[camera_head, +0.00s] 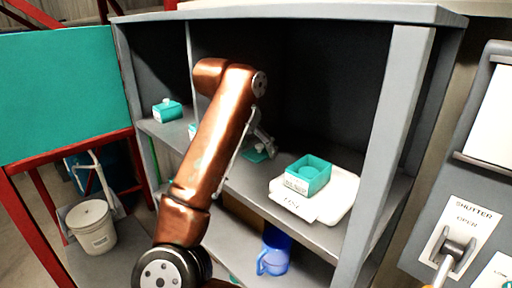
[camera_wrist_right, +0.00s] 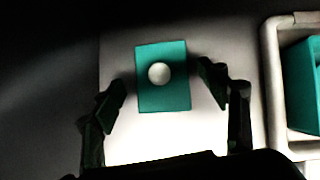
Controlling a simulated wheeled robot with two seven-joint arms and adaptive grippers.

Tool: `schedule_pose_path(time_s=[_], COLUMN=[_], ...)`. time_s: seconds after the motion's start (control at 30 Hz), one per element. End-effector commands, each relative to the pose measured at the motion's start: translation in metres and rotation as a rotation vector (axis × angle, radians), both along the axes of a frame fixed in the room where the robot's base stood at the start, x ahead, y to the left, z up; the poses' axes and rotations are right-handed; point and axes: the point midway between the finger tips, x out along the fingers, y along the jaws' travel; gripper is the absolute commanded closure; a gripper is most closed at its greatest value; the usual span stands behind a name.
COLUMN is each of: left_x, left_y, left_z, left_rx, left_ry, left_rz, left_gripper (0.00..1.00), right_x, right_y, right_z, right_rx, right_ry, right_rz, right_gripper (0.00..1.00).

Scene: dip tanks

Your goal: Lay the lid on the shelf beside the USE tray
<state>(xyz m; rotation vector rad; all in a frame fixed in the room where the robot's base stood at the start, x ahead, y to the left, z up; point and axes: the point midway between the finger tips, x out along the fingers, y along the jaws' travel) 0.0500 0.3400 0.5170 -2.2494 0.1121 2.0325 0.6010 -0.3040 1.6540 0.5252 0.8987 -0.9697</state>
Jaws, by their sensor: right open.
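The lid (camera_wrist_right: 150,97), a teal rectangle with a round white knob, lies on the pale shelf (camera_wrist_right: 118,62) in the right wrist view. My right gripper (camera_wrist_right: 163,80) is open, with one finger on each side of the lid and visible gaps between. In the head view the lid (camera_head: 257,155) shows as a small teal patch below my right gripper (camera_head: 262,146). The white tray (camera_head: 345,192) stands to its right, holding an open teal box (camera_head: 308,172). A card at its front has lettering too small to read surely. The tray's edge (camera_wrist_right: 270,80) also shows at right.
A teal box with a white knob (camera_head: 168,110) stands in the left compartment; another teal thing is partly hidden by my right arm. A grey upright (camera_head: 385,140) bounds the shelf at right. A blue jug (camera_head: 274,252) stands below. A shutter panel (camera_head: 465,225) is at far right.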

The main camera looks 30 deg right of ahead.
Motion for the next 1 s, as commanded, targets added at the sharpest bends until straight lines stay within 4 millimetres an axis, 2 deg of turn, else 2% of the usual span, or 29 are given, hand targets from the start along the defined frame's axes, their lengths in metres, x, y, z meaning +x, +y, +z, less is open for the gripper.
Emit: schedule_pose_path(time_s=[0.27,0.5,0.7,1.0], left_x=[0.0,-0.001,-0.001,-0.001], left_y=[0.0,0.0,0.0,0.0], left_z=[0.0,-0.008,-0.01,-0.01], left_rx=[0.0,0.0,0.0,0.0], left_ry=[0.001,0.001,0.001,0.001], left_rz=[0.0,0.0,0.0,0.0], left_gripper=[0.6,0.6,0.6,0.6], right_x=[-0.002,-0.012,-0.018,-0.02], right_y=[0.004,0.022,0.033,0.036], right_z=[0.009,0.042,0.062,0.066], right_rx=[-0.001,-0.002,-0.001,0.001], right_ry=[-0.002,-0.002,0.0,0.001], right_rz=[0.001,0.001,0.0,-0.001], right_gripper=[0.32,0.32,0.32,0.32])
